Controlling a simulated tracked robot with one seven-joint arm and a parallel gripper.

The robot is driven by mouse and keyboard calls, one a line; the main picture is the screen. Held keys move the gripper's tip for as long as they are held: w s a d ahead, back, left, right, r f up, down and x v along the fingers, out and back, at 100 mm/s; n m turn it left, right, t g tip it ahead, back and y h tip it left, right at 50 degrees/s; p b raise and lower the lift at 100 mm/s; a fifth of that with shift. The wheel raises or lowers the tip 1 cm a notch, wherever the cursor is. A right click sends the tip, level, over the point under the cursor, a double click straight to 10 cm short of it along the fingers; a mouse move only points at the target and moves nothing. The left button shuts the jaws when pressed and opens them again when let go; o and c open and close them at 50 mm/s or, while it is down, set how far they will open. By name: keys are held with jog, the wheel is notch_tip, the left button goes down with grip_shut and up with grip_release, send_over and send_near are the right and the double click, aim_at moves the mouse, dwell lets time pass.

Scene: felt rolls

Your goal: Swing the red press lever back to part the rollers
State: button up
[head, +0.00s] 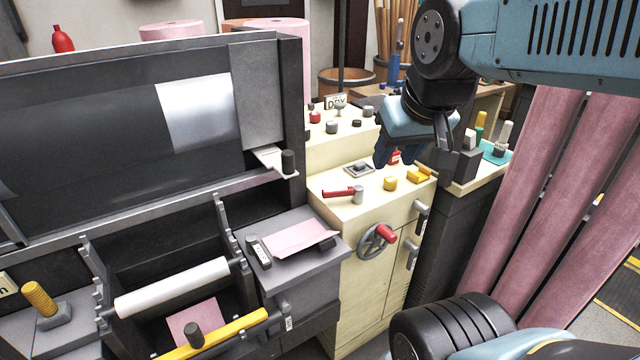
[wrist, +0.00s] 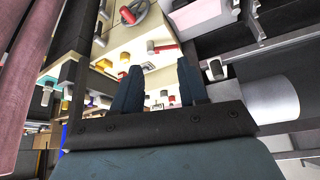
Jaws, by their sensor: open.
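The red lever (head: 338,193) lies almost level on the cream cabinet top, its handle pointing left from a short grey post (head: 358,195). In the wrist view the lever (wrist: 166,46) shows ahead of the fingertips. My gripper (head: 384,156) hangs above the cabinet, behind and right of the lever, apart from it. In the wrist view its two dark fingers (wrist: 155,75) are spread with nothing between them.
A yellow knob (head: 390,183) and a yellow block (head: 419,175) stand right of the lever. A grey handwheel (head: 376,241) with a red grip juts from the cabinet front. Pink rolls (head: 545,210) lean at right. The cabinet's front top corner is clear.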

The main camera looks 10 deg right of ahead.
jog(key=shift+w+a, duration=0.1)
jog(key=shift+o, duration=1)
jog(key=n+g, duration=0.6)
jog(key=n, duration=1.1)
send_over(334, 189)
notch_tip(334, 189, down, 12)
notch_tip(334, 189, down, 13)
jog(key=shift+f, duration=0.15)
grip_shut()
